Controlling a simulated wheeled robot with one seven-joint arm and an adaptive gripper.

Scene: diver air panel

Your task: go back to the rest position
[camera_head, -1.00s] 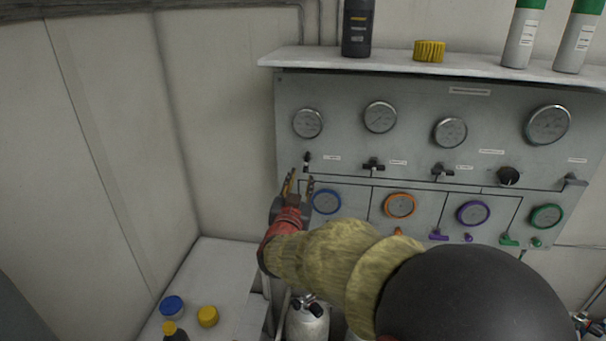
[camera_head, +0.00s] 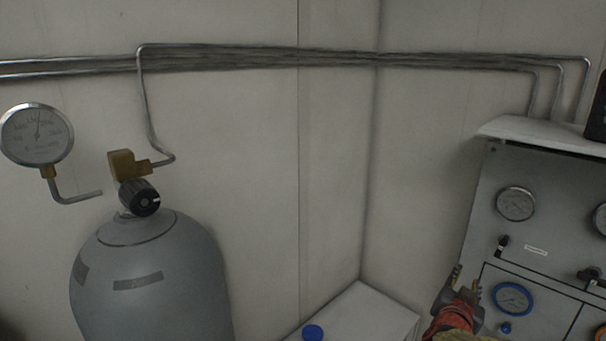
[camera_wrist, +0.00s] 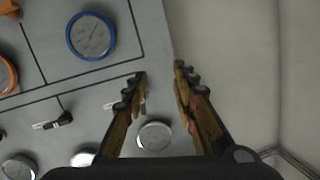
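My gripper (camera_head: 462,286) is at the lower right of the head view, in front of the left edge of the grey air panel (camera_head: 480,230). The wrist view shows its two fingers (camera_wrist: 160,80) spread apart with nothing between their tips. A small black valve lever (camera_head: 502,243) on the panel is just above and right of the gripper in the head view. The blue-ringed gauge (camera_head: 513,298) is right of the gripper; it also shows in the wrist view (camera_wrist: 91,36). In the wrist view a silver gauge (camera_wrist: 155,136) lies beyond the fingers.
A grey gas cylinder (camera_head: 150,280) with a black knob (camera_head: 139,197) stands at the left, beside a round gauge (camera_head: 37,134). Pipes (camera_head: 260,56) run along the wall. A white surface (camera_head: 370,310) with a blue cap (camera_head: 312,332) is below. A shelf (camera_head: 535,131) tops the panel.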

